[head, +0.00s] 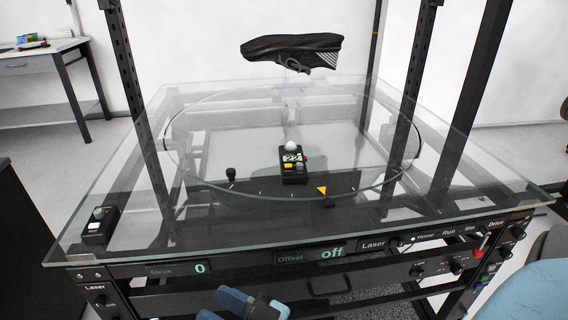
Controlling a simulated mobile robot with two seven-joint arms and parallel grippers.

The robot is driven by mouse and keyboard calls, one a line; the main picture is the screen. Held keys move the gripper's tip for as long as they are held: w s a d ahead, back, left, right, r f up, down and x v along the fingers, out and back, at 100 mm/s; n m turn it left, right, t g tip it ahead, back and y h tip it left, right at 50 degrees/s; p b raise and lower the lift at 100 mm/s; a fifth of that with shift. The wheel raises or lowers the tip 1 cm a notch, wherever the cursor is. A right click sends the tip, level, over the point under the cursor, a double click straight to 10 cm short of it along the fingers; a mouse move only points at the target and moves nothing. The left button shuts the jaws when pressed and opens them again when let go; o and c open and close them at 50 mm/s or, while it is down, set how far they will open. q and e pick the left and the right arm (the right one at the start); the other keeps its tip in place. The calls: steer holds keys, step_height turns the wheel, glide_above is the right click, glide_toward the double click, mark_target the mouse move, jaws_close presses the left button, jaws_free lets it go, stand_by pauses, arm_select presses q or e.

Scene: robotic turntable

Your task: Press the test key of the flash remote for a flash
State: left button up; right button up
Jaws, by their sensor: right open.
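A small black device (293,164) with a white dome on top, a lit display reading about 22, an orange key and a red part at its side stands on the glass near the middle front of the turntable ring. A smaller black box (100,226) with a grey dome sits at the glass's left front corner. My right gripper (250,304), with blue fingers, is at the bottom edge, open, in front of the control panel and apart from both devices. My left gripper is not in view.
A black shoe (294,52) is above the turntable glass (350,150). A dark knob (231,174) and a yellow pointer (322,191) are near the ring's front. Black posts (405,90) rise around the glass. The panel display (311,254) reads Offset off. A side table (40,60) stands far left.

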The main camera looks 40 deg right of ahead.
jaws_close()
stand_by(1.7)
